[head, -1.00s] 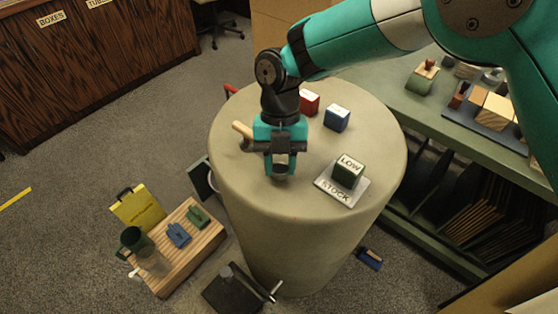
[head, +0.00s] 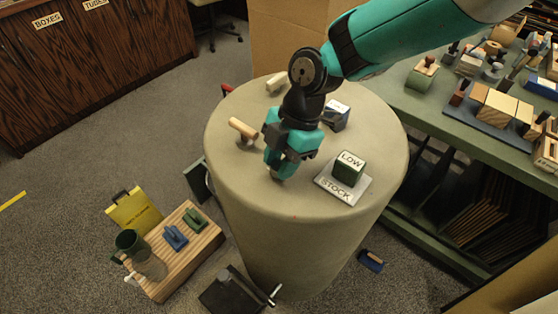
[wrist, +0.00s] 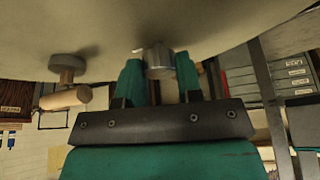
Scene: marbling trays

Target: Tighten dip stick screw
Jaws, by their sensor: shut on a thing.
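My gripper (head: 281,170) points down at the near part of the round beige drum top (head: 235,175). In the wrist view my gripper (wrist: 160,72) has its two teal fingers shut on a short grey metal cylinder, which looks like the dip stick screw (wrist: 160,55). The cylinder's far end meets or nearly meets the drum surface; I cannot tell how deep it sits. In the head view the fingers hide it.
A wooden-handled piece (head: 243,127) with a grey disc stands left of my gripper; it also shows in the wrist view (wrist: 66,97). A dark green LOW block (head: 348,172) sits on a STOCK plate (head: 330,186) to the right.

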